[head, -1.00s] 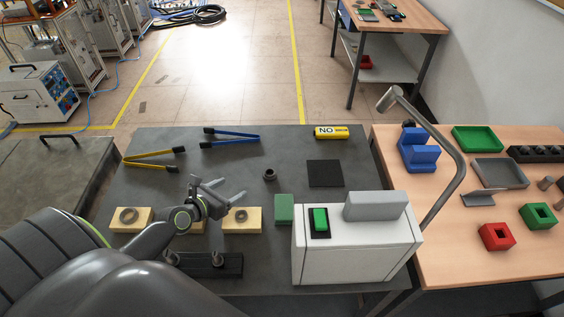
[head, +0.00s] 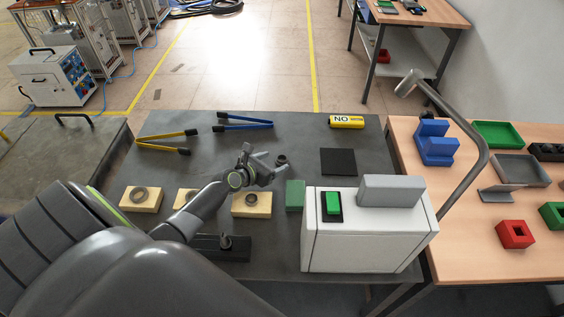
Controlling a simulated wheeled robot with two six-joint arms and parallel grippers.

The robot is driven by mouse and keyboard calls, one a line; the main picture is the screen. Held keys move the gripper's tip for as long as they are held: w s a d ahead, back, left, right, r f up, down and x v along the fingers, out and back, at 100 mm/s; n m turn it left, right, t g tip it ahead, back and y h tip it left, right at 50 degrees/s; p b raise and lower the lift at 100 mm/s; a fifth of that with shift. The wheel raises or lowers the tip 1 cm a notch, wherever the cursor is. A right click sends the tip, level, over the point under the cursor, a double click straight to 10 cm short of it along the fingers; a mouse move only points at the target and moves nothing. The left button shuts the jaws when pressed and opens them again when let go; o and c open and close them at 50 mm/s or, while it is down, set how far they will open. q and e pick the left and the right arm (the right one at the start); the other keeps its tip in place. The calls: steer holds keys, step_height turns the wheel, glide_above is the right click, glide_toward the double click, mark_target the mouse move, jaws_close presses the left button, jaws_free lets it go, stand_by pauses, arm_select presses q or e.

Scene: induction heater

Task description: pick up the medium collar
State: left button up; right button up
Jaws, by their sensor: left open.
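Three pale yellow blocks stand in a row on the grey table. The left block carries the widest-looking ring (head: 140,193). The middle block's ring (head: 191,195) is partly hidden by my left arm. The right block carries a smaller-looking ring (head: 251,197). A small dark round collar-like piece (head: 282,159) sits on the table behind the blocks. I cannot tell for sure which is the medium collar. My left gripper (head: 272,166) is open and empty, above the table beside the dark piece, partly overlapping it in the view. My right gripper is not seen.
A white heater box (head: 370,240) with a green switch stands at the right, beside a green block (head: 295,195). Yellow (head: 165,142) and blue tongs (head: 243,122), a dark square pad (head: 338,161) and a yellow cylinder (head: 347,121) lie farther back. A black stand (head: 230,247) is in front.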

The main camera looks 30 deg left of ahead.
mark_target(285, 157)
arm_select(q)
steer(key=x, duration=0.2)
steer(key=b+x, duration=0.1)
steer(key=x, duration=0.1)
steer(key=shift+s+f, duration=0.1)
steer(key=shift+f, duration=0.2)
steer(key=shift+w, duration=0.25)
steer(key=shift+s, duration=0.1)
steer(key=shift+c, duration=0.3)
steer(key=c, duration=1.1)
